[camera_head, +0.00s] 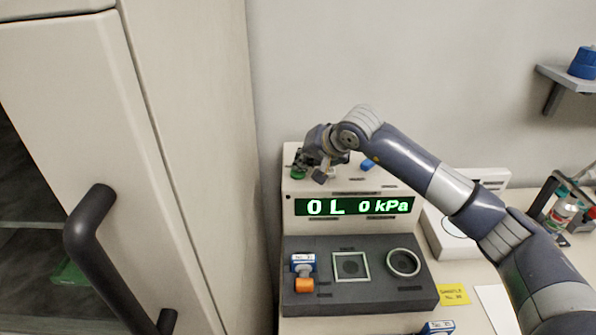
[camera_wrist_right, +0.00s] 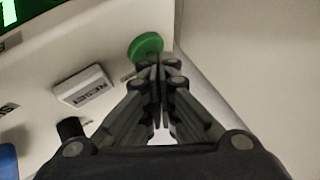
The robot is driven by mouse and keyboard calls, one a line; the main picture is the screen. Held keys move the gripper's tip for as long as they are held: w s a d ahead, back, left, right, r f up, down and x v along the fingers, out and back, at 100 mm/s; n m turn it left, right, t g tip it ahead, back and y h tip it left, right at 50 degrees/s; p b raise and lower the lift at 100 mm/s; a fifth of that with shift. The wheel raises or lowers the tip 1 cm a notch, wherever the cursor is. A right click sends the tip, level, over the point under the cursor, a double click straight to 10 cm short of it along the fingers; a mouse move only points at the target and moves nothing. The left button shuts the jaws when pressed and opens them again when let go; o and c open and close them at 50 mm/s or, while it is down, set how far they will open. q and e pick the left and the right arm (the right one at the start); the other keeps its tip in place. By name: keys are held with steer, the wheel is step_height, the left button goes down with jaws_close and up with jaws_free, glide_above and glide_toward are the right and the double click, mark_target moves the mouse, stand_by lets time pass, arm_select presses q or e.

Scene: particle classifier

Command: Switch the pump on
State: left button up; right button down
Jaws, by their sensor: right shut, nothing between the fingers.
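The pump unit (camera_head: 290,215) stands against the wall, its lit green display (camera_head: 355,206) reading 0 L and 0 kPa. A round green button (camera_wrist_right: 146,46) sits on its upper panel; in the head view the button (camera_head: 298,173) shows at the panel's left end. My right gripper (camera_head: 310,172) is shut and empty over that end. In the wrist view its closed fingertips (camera_wrist_right: 157,62) are at the green button's lower edge and overlap it; I cannot tell whether they touch it. My left gripper is not in view.
A white RESET key (camera_wrist_right: 84,88) and a black knob (camera_wrist_right: 72,129) sit beside the green button. The grey lower panel (camera_head: 330,301) holds a blue-and-orange item (camera_head: 303,272), a square frame (camera_head: 351,266) and a ring (camera_head: 403,262). A tall cabinet (camera_head: 190,130) stands close on the left.

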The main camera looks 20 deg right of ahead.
steer(key=shift+f+b, duration=0.3)
steer(key=shift+f, duration=0.1)
stand_by(0.4)
steer(key=shift+r+p, duration=0.65)
steer(key=shift+r, duration=0.65)
step_height(320, 180, up, 5)
steer(key=shift+r+p, duration=0.1)
steer(key=shift+p, duration=1.05)
